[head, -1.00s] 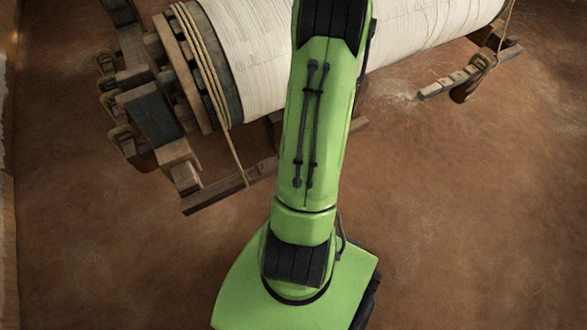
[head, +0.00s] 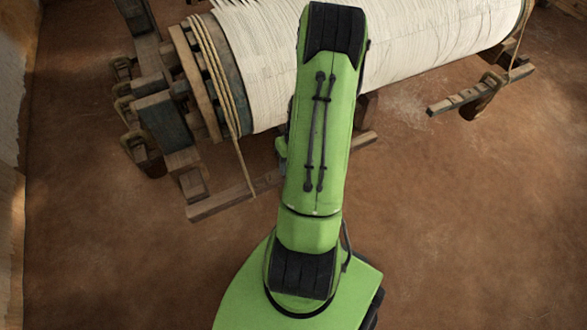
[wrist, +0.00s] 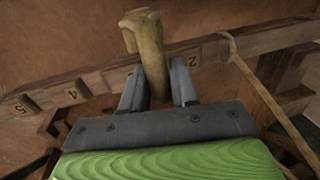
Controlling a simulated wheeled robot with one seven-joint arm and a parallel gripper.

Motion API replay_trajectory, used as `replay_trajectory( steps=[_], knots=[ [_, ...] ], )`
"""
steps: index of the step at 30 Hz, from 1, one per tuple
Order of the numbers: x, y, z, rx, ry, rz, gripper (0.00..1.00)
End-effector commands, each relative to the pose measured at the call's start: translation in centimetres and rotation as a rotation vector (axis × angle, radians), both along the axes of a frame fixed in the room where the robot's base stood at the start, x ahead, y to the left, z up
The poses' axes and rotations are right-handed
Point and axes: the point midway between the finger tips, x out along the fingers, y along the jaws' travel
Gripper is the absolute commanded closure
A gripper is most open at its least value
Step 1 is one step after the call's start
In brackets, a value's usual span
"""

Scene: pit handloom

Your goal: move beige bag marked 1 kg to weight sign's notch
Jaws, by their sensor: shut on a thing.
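In the wrist view, my gripper (wrist: 157,88) is shut on a beige bag (wrist: 149,50), which stands out beyond the fingertips. No 1 kg mark is readable on it. I cannot tell whether the bag touches the beam. No weight sign is recognisable. In the head view, my own arm hides the gripper and bag.
The loom's roller of white cloth (head: 400,45) lies across the back in the head view. A wooden bar (head: 222,203) and rope (head: 240,165) are left of my arm. A notched bar (head: 455,101) with a brown hanging weight (head: 477,106) is at right. The earth floor at right is clear.

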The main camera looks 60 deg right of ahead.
Motion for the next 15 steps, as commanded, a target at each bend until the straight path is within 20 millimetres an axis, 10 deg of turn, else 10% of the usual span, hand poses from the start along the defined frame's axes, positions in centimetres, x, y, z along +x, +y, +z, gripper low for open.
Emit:
replay_trajectory(
  steps=[15],
  knots=[
    [2.3,-1.4,-1.2,-0.001,-0.001,0.001,1.00]
  ],
)
